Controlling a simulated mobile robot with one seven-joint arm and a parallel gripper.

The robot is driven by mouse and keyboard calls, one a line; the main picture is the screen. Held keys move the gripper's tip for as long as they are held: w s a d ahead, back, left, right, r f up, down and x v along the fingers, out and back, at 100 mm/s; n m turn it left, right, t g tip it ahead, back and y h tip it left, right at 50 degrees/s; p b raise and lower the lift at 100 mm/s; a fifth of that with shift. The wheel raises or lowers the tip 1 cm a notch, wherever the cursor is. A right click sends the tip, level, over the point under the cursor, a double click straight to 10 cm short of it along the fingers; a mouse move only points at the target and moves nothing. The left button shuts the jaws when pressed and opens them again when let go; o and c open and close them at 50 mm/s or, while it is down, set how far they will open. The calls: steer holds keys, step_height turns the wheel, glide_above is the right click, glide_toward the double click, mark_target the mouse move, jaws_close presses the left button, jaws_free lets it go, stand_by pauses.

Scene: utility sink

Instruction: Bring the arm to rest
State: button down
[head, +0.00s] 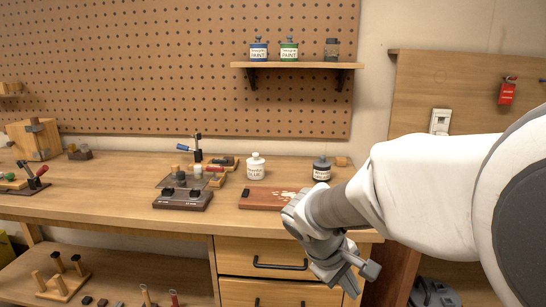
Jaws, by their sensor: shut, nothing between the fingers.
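My white arm reaches in from the right side of the head view, bent down at a grey wrist. My gripper (358,279) hangs in front of the workbench's front edge, before the drawers at the right end. It points down and to the right, and its fingers are shut with nothing held. It appears apart from the bench and drawers, though the exact gap cannot be told. My wrist covers part of the bench edge and the near right corner of a reddish-brown board (262,198).
The wooden workbench (110,190) holds a white jar (256,167), a dark jar (321,169) and a dark block with knobs (183,198). Drawers (262,251) sit below. A wall shelf (297,65) carries paint jars. A wooden panel (450,85) stands at the right.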

steer(key=s+a+r+m+t+y, duration=0.1)
steer(key=s+r+m+t+y, duration=0.35)
steer(key=s, duration=0.95)
step_height(320, 180, up, 22)
steer(key=m+g+p, duration=0.1)
steer(key=m+p, duration=0.1)
steer(key=p, duration=1.7)
steer(key=shift+s+a+y, duration=0.15)
steer(key=shift+s+y, duration=0.3)
steer(key=shift+m, duration=0.25)
